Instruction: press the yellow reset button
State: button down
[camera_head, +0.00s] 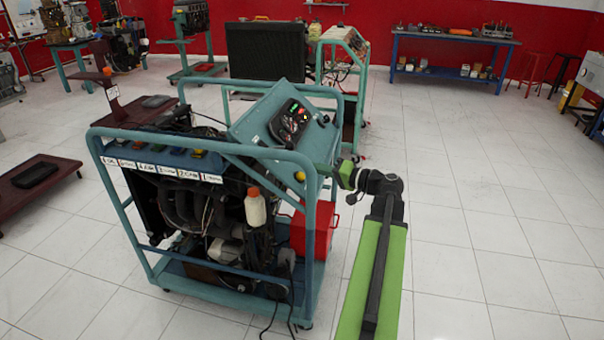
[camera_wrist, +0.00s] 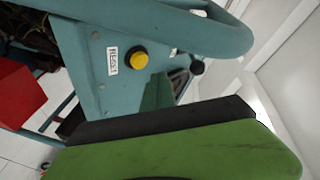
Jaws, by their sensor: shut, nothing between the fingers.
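The yellow reset button (camera_wrist: 138,59) sits on the teal side plate (camera_wrist: 92,80) of the engine trainer, beside a white label reading RESET (camera_wrist: 112,60). In the head view the yellow button (camera_head: 300,176) shows small on the trainer's near right side, below the gauge panel (camera_head: 290,122). My gripper (camera_head: 345,174) is to the right of the button, close to the trainer's frame, and apart from the button. In the wrist view a green fingertip (camera_wrist: 157,92) of mine shows just below and right of the button. My gripper is shut and empty.
A teal tube rail (camera_wrist: 190,25) curves above the button, and a black knob (camera_wrist: 197,67) is to its right. A red box (camera_head: 316,228) stands low in the trainer frame. Open tiled floor lies to the right. Other trainers and a blue workbench (camera_head: 450,40) are farther back.

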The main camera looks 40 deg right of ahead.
jog(key=s+r+p, duration=0.1)
jog(key=s+d+r+p, duration=0.1)
jog(key=shift+d+r, duration=0.15)
jog(key=shift+r, duration=0.15)
dwell(0.7)
